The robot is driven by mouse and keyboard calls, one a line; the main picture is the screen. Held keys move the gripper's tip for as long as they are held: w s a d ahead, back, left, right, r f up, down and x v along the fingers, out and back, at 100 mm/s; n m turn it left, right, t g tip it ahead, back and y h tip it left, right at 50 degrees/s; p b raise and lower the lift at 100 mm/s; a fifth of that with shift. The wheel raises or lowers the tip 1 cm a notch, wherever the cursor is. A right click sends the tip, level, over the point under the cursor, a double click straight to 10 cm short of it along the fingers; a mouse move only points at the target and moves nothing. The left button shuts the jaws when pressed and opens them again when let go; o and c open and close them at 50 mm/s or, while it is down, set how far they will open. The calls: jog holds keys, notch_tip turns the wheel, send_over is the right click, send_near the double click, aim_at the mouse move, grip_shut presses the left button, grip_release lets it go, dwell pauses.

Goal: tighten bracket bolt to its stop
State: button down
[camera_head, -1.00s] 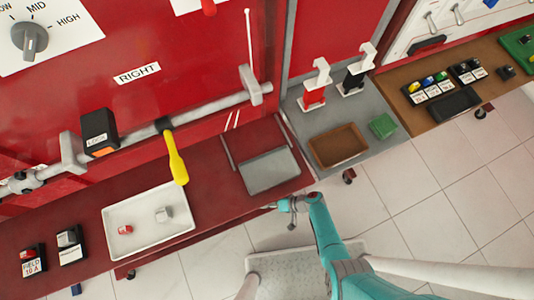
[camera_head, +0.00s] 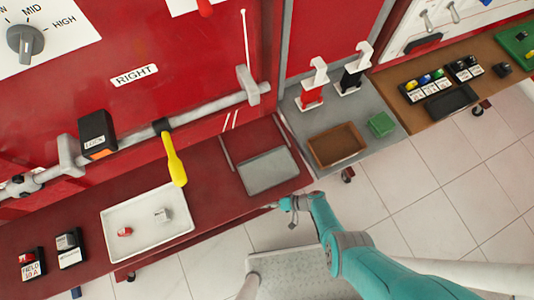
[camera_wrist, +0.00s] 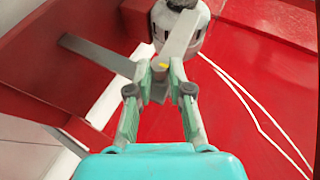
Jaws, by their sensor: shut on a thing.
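My gripper (camera_wrist: 159,84) is shut in the wrist view, its green fingers closing on a small grey piece that appears to be the bracket bolt (camera_wrist: 158,93). The fingertips cover much of it, and a small yellow mark (camera_wrist: 162,66) shows beside it. Two flat grey bars meet at the fingertips: a left bar (camera_wrist: 95,53) and an upper bar (camera_wrist: 181,36). In the head view my gripper (camera_head: 274,206) is at the front edge of the red bench, and the bolt cannot be made out.

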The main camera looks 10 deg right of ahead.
jog(key=shift+s+f, duration=0.1)
jog(key=shift+s, duration=0.15)
jog(key=c, duration=1.1)
grip_release()
jog(key=shift+o, duration=0.2)
jog(key=shift+w, duration=0.1)
jog(key=shift+w+d, duration=0.1)
jog(key=v, duration=1.1)
jog(key=shift+d+r, duration=0.25)
jog(key=shift+d, duration=0.05)
